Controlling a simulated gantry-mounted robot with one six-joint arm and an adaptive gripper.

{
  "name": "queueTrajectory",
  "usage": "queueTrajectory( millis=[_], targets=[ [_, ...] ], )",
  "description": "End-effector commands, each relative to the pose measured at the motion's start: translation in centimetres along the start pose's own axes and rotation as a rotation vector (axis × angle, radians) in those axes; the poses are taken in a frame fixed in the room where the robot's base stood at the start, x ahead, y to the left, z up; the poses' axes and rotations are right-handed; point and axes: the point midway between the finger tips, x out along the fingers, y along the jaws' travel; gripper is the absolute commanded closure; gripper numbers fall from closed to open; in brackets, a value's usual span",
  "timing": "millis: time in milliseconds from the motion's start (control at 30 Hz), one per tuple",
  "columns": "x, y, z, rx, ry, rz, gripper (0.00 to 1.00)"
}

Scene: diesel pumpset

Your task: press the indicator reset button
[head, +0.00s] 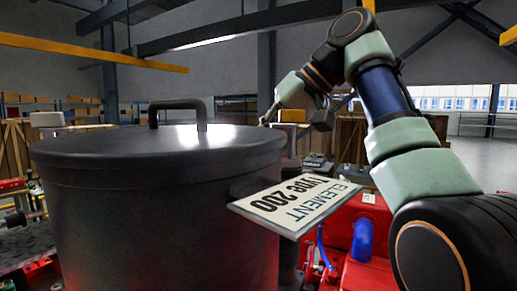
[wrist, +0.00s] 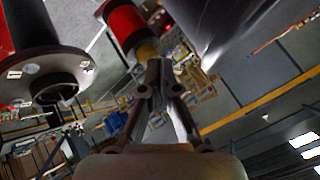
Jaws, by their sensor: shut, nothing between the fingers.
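My gripper (wrist: 158,68) is shut and empty in the wrist view, its two fingers meeting at the tips. Just beyond the tips, a red cylinder (wrist: 125,20) with a yellow lower end lies close to them in the picture; I cannot tell whether they touch, or whether this is the indicator with its reset button. In the head view, my gripper is partly seen past the lid of the large black canister (head: 160,215). I cannot make out a reset button in the head view.
The canister carries a lid handle (head: 178,106) and a tilted plate reading "ELEMENT TYPE 200" (head: 298,203). Red machinery with a blue hose (head: 362,240) is at the lower right. In the wrist view, a dark flanged part (wrist: 48,72) stands to the left of my fingers.

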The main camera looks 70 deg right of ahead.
Motion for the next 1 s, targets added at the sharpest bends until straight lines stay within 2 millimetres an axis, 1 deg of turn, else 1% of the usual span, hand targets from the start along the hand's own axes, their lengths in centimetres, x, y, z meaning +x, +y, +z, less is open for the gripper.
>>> queueTrajectory(
  millis=[467, 833, 1000],
  targets=[
    [0.2, 0.2, 0.2, 0.000, -0.001, 0.000, 1.00],
    [-1.0, -0.8, -0.8, 0.000, -0.001, 0.000, 1.00],
    [-1.1, -0.8, -0.8, 0.000, -0.001, 0.000, 1.00]
  ],
)
